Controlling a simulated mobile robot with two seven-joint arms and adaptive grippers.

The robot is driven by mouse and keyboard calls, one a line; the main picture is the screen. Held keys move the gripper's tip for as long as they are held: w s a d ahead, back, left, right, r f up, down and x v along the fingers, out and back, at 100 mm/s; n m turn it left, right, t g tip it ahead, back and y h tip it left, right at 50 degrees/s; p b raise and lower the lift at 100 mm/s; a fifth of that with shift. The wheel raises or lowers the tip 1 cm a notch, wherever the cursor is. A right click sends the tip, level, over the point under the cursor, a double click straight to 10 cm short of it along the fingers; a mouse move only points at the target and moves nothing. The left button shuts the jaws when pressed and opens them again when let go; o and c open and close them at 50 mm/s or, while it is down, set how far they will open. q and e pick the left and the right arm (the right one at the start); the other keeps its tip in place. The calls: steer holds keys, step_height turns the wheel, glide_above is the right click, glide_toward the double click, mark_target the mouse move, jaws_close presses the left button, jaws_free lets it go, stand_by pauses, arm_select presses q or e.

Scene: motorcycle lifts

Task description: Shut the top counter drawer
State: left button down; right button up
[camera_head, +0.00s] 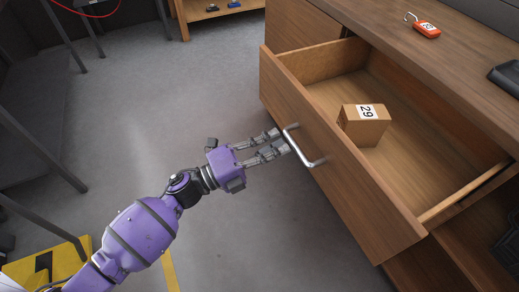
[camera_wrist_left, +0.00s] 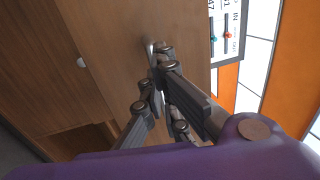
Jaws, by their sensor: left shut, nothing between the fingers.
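The top counter drawer (camera_head: 355,190) is wooden and stands pulled well out of the wooden counter (camera_head: 460,50), its inside showing. A small brown box (camera_head: 362,130) with a white label reading 29 lies in it. A silver bar handle (camera_head: 304,150) is on the drawer front. My left gripper (camera_head: 282,142) is shut and empty, with its fingertips at the handle; I cannot tell whether they touch it. In the left wrist view, the fingers (camera_wrist_left: 160,72) point at the wooden front and partly cover the handle (camera_wrist_left: 151,50). My right gripper is not in view.
An orange-red tagged item with a metal hook (camera_head: 426,30) and a dark object (camera_head: 507,76) lie on the counter top. An open shelf space is below the drawer. Dark metal legs and a yellow-black base (camera_head: 45,262) stand at the left. The grey floor between is clear.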

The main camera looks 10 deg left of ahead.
arm_select(q)
steer(key=shift+w+d, duration=0.15)
steer(key=shift+d, duration=0.1)
